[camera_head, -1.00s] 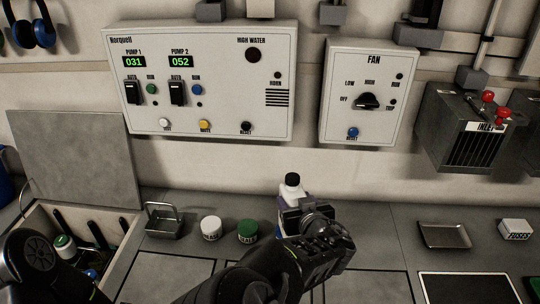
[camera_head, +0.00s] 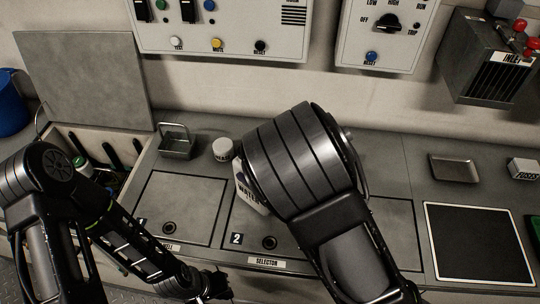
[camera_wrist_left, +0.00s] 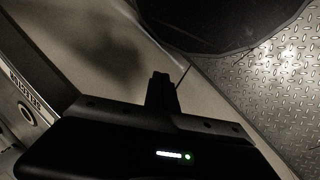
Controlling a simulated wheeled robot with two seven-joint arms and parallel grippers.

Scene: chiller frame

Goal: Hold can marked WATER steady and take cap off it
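The white can marked WATER (camera_head: 246,197) shows in the head view over the hatch marked 2. It looks tilted. Its top and right side, with any cap, are hidden behind my right arm, whose thick dark link fills the middle. My right gripper is hidden, so its hold on the can cannot be seen. My left gripper (camera_head: 218,288) is low in the head view, in front of the counter and apart from the can. In the left wrist view its fingers (camera_wrist_left: 161,88) are together with nothing visible between them.
A white jar (camera_head: 222,149) and a wire-handled metal basket (camera_head: 177,143) stand behind the can. An open bin (camera_head: 66,139) with tools is at left. A metal tray (camera_head: 452,168), a fuses box (camera_head: 523,168) and a dark panel (camera_head: 477,240) lie at right.

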